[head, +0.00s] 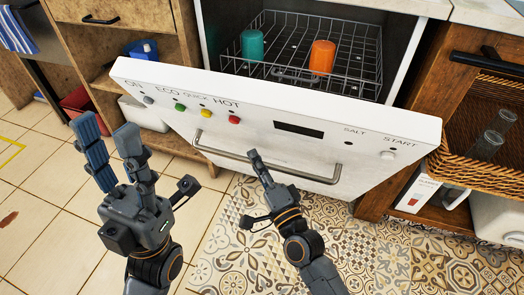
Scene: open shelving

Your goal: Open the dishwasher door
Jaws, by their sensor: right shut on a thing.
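The white dishwasher door (300,150) is tilted partly open, its top control panel facing up toward me. Its metal bar handle (315,178) runs across the front. My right gripper (262,168) is shut on the handle, left of its middle. Inside the dishwasher, a wire rack (345,55) holds a teal cup (252,45) and an orange cup (321,57). My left gripper (150,165) is open and empty in front of the door's left side, apart from it. The lower part of the door is partly hidden by my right arm.
Open wooden shelving (125,60) stands at left, with a red bin (85,103) low down. At right, a wicker basket (490,120) holding glasses sits on a wooden shelf close to the door's right edge. The tiled floor (45,200) is clear in front.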

